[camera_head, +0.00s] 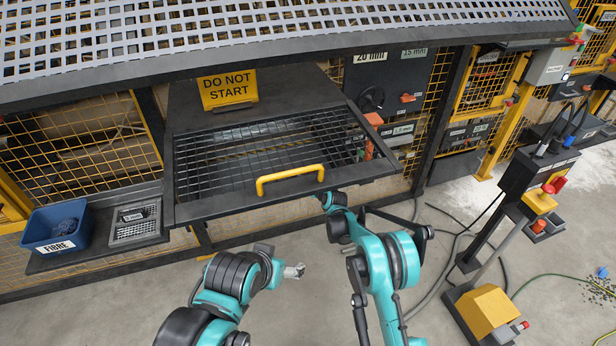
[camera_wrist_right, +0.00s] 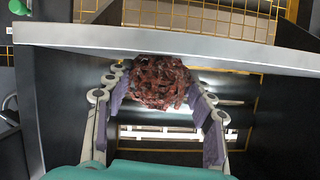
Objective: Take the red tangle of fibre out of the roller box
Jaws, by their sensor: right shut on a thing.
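The red tangle of fibre (camera_wrist_right: 160,82) is a dark red, matted clump in the right wrist view. The pads of my right gripper (camera_wrist_right: 157,88) press on it from both sides. In the head view that gripper is hidden under the front of the barred guard (camera_head: 240,155), which has a yellow handle (camera_head: 290,179); only its wrist end shows. The box inside is mostly hidden by the bars.
A yellow DO NOT START sign (camera_head: 228,88) stands behind the guard. A control post (camera_head: 525,190) and cables are at the right.

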